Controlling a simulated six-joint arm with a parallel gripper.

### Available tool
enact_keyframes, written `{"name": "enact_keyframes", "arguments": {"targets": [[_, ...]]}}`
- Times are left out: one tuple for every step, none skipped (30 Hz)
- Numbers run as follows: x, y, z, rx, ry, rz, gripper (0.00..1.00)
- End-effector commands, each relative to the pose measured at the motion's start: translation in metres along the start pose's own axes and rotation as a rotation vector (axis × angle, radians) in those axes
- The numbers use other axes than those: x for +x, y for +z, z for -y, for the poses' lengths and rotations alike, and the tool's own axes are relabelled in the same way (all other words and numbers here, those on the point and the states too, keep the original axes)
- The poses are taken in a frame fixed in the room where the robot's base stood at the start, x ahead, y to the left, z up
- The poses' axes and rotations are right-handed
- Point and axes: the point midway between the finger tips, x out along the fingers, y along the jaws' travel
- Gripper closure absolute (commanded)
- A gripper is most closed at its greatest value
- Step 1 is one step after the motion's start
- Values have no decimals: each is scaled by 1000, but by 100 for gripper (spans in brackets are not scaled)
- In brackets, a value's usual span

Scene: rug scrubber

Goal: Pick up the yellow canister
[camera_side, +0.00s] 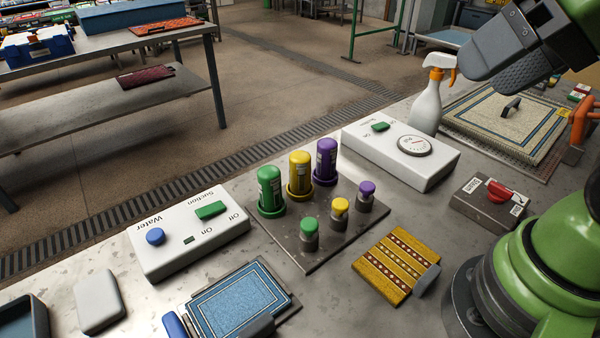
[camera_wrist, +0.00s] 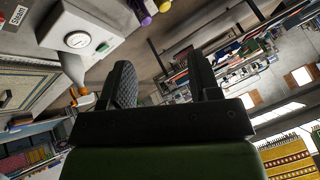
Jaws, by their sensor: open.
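The yellow canister (camera_side: 300,172) stands upright in a yellow ring on a dark metal plate (camera_side: 312,262), between a green canister (camera_side: 269,188) on its left and a purple canister (camera_side: 326,160) on its right. Small green (camera_side: 309,230), yellow (camera_side: 340,210) and purple (camera_side: 366,194) capped knobs stand in front of them. My gripper (camera_side: 487,68) is high at the upper right, well away from the canister. It is open and empty; the wrist view shows its fingers (camera_wrist: 163,78) apart. Something yellow (camera_wrist: 164,5) is cut off at that view's top edge; I cannot tell which piece it is.
A white spray bottle (camera_side: 427,105) stands below my gripper, behind a white gauge box (camera_side: 400,155). A switch box (camera_side: 188,235) lies left of the plate. A yellow patterned rug piece (camera_side: 395,264) lies in front. A dark box with a red valve (camera_side: 488,200) sits right.

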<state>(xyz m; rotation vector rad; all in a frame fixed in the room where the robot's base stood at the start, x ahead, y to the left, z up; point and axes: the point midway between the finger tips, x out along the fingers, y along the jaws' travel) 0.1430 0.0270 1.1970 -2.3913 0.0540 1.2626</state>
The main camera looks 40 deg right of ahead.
Motion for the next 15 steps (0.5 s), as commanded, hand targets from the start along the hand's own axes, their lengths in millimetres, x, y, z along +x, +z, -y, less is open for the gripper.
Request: {"name": "enact_keyframes", "arguments": {"targets": [[0,0,0,0,0,1,44],[0,-1,0,0,1,2,44],[1,-3,1,-1,3,7,44],[1,-6,2,-1,6,14,44],[2,-9,4,-1,10,22,44],[4,-14,6,-1,17,37,44],[6,-19,8,-2,23,49,44],[9,-25,10,-3,31,63,44],[13,-34,13,-5,43,85,44],[17,-40,16,-5,52,102,44],[22,-47,18,-7,62,120,44],[29,-56,21,-9,74,141,44],[35,-62,24,-10,84,159,44],[41,-68,26,-11,94,176,44],[50,-76,29,-13,107,197,44]]}}
